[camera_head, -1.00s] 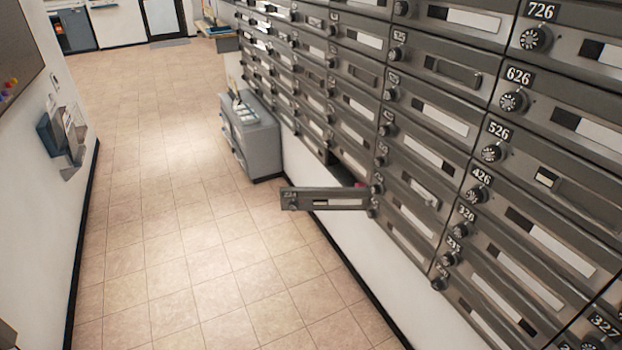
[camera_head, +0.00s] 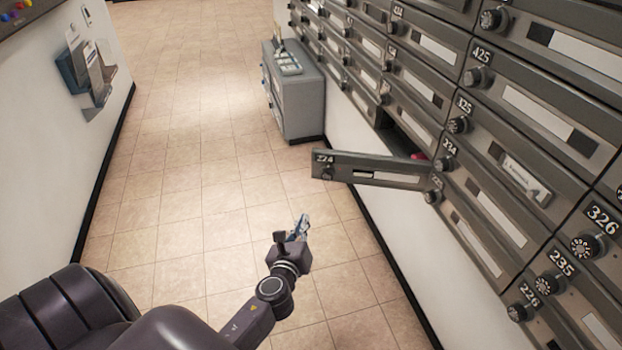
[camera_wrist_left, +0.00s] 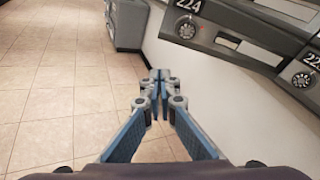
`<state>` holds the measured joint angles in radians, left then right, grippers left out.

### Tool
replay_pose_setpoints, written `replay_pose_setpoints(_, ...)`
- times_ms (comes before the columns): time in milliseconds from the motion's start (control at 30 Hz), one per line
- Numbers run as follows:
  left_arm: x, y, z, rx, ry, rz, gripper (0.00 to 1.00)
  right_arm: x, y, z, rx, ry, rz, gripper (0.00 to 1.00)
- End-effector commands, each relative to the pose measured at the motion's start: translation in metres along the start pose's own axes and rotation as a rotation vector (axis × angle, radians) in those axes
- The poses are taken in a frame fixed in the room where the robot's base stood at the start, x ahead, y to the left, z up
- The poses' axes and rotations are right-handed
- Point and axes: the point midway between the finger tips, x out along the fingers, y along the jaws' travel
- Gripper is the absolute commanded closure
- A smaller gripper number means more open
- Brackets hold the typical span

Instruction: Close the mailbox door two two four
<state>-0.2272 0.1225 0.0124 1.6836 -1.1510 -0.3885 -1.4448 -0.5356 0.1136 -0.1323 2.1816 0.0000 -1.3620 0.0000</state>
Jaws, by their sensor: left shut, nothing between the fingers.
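The mailbox door 224 (camera_head: 372,169) stands open, swung out from the wall of boxes with its number plate and dial at its free left end. It also shows in the left wrist view (camera_wrist_left: 232,42) at the upper right. Its dark compartment opening (camera_head: 396,137) is behind it, with something reddish inside. My left gripper (camera_head: 303,224) is below and a little left of the door's free end, apart from it. In the left wrist view its fingers (camera_wrist_left: 158,80) are together and empty. My right gripper is not in view.
Rows of closed mailboxes (camera_head: 508,98) fill the right side. A grey cabinet (camera_head: 298,97) stands against the wall beyond the door. A paper holder (camera_head: 86,68) hangs on the left wall. The tiled floor (camera_head: 190,190) between is clear.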

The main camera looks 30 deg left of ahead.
Motion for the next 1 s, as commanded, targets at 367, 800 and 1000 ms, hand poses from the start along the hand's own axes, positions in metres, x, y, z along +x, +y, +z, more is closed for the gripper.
replay_pose_setpoints(367, 0.008, -0.021, 0.08, 0.36, -0.223, -0.016, 1.0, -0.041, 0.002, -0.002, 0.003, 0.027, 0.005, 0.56)
replay_pose_setpoints(800, 0.092, -0.025, 0.097, 0.356, -0.222, -0.016, 1.0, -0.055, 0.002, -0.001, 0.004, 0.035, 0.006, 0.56)
replay_pose_setpoints(1000, 0.123, -0.026, 0.103, 0.355, -0.221, -0.016, 1.0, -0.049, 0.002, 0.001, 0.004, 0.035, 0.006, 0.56)
